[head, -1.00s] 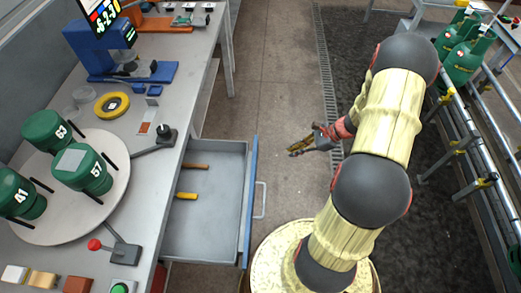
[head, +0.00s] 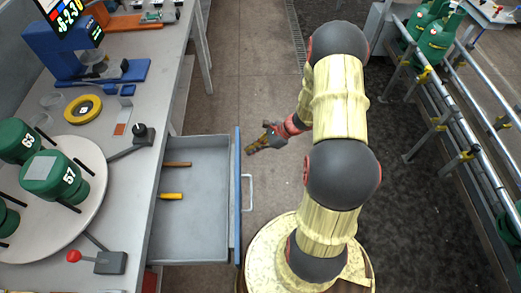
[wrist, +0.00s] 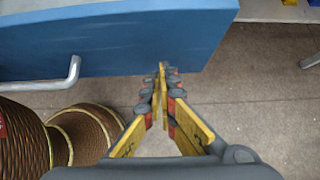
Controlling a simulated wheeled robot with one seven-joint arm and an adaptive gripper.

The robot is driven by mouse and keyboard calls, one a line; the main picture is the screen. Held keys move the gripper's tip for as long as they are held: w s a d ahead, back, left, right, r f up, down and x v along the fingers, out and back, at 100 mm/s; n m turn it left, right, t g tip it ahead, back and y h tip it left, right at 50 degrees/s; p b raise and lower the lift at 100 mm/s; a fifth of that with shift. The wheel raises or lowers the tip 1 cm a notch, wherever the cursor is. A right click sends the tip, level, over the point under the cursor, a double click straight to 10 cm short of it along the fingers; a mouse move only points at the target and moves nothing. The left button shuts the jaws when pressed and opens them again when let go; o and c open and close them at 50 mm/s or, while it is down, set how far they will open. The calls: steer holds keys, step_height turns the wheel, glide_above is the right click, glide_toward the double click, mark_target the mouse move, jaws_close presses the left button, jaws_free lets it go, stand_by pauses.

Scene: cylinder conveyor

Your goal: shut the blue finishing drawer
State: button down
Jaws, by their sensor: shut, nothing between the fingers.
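The blue finishing drawer (head: 238,200) stands pulled out from the workbench in the head view. Its grey tray (head: 205,225) holds two yellow-brown handled tools (head: 171,196), and its handle (head: 249,192) is a pale bar on the outer face. My gripper (head: 250,150) is shut and empty, just outside the front panel near its far end. In the wrist view the blue front (wrist: 140,45) spans the top, with the handle (wrist: 65,80) at left. The shut fingertips (wrist: 162,68) overlap the panel's lower edge; I cannot tell whether they touch it.
The workbench (head: 165,90) carries a turntable (head: 95,205) with green cylinders (head: 55,175), a red-knobbed lever (head: 105,262) and a blue press (head: 65,50). A railed conveyor (head: 460,120) with green cylinders stands at right. The floor beyond my gripper is clear.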

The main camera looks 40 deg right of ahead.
steer(key=shift+w+a, duration=0.25)
steer(key=shift+a, duration=0.05)
steer(key=shift+a, duration=0.1)
steer(key=w+a, duration=0.5)
steer(key=a, duration=0.3)
steer(key=w+a+b, duration=0.1)
steer(key=w+a, duration=0.5)
steer(key=a, duration=0.2)
steer(key=w+a+b, duration=0.1)
steer(key=w+a, duration=0.5)
steer(key=a, duration=0.3)
steer(key=shift+r, duration=0.1)
steer(key=shift+d, duration=0.1)
steer(key=shift+s+d, duration=0.1)
steer(key=shift+d, duration=0.05)
steer(key=d, duration=0.1)
steer(key=s+d, duration=0.2)
steer(key=shift+s+d+r, duration=0.25)
steer(key=shift+d+r, duration=0.1)
steer(key=shift+d, duration=0.05)
steer(key=p+v, duration=0.3)
steer(key=v, duration=0.5)
steer(key=shift+s+d+r, duration=0.2)
steer(key=shift+s+d, duration=0.05)
